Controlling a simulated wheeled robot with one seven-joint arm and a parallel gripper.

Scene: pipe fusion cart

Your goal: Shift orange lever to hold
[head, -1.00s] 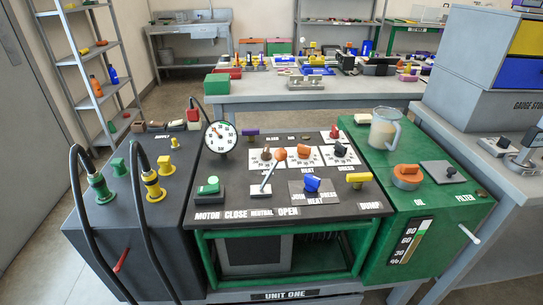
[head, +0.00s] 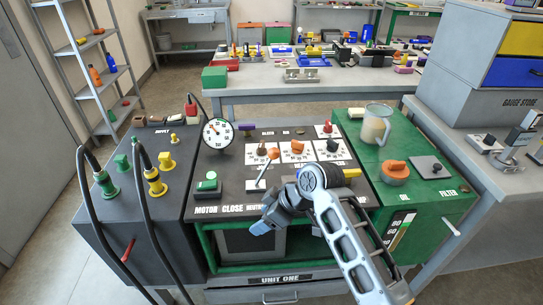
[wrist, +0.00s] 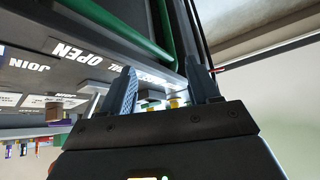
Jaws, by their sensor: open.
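An orange lever knob (head: 297,147) sits on the middle of three white dial plates on the cart's dark top. A second orange-brown knob (head: 273,153) tops a slanted metal rod behind the CLOSE and NEUTRAL labels. I cannot read a "hold" mark. My gripper (head: 262,227) is at the console's front edge, pointing down-left, nearer the camera than both knobs and apart from them. In the wrist view my gripper (wrist: 162,85) is open, its two fingers spread. Part of the panel shows upside down beyond them. My arm hides the OPEN label and the blue selector.
A round gauge (head: 217,134) and a green button (head: 209,181) stand left of the dials. A yellow handle (head: 351,173) is close behind my wrist. To the right are a clear jug (head: 376,124) and an orange oil cap (head: 396,170). Black hoses arch at left.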

